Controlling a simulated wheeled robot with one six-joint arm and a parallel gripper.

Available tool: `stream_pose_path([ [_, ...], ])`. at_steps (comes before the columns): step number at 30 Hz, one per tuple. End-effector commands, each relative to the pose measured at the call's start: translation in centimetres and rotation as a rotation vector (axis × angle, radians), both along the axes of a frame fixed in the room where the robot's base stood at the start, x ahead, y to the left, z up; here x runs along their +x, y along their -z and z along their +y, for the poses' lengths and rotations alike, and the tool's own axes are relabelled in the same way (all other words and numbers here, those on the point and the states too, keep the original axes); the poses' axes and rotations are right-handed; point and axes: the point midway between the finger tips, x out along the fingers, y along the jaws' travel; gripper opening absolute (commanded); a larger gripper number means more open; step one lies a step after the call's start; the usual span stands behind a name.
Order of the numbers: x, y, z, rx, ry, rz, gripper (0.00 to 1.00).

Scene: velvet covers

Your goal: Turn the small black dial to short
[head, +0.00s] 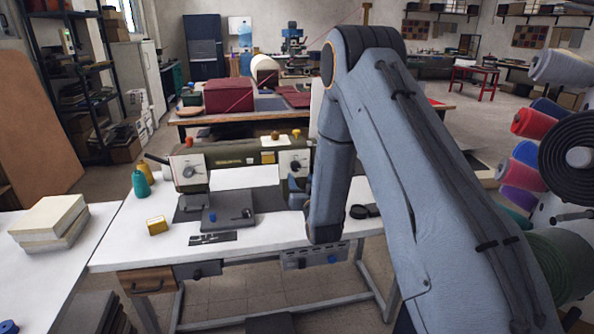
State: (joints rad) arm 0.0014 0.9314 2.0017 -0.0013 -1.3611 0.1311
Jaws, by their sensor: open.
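A sewing machine (238,158) stands on the white worktable. Its right white faceplate (286,161) bears a small dark dial (295,166), close to my arm. Its left faceplate also bears a round dial (188,172). The markings are too small to read, so I cannot tell where either dial points or which is marked short. My gripper (297,190) shows only in part at the left edge of my arm, in front of the machine's right end. Its fingertips are mostly hidden, and I cannot tell whether it touches the dial. Nothing shows in its grasp.
My arm hides the right part. Thread spools (541,124) crowd the right edge.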

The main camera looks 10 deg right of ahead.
Motion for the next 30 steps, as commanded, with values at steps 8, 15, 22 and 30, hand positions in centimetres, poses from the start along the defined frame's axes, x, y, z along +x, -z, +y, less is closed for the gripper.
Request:
stream_pose_path([
  [8,3.7,-0.2,0.0,0.000,0.000,-0.004,0.47],
  [15,6.7,-0.1,0.0,0.000,0.000,-0.002,0.47],
  [22,7.5,-0.1,0.0,0.000,0.000,-0.001,0.47],
  [30,7.5,0.0,0.0,0.000,0.000,-0.001,0.31],
])
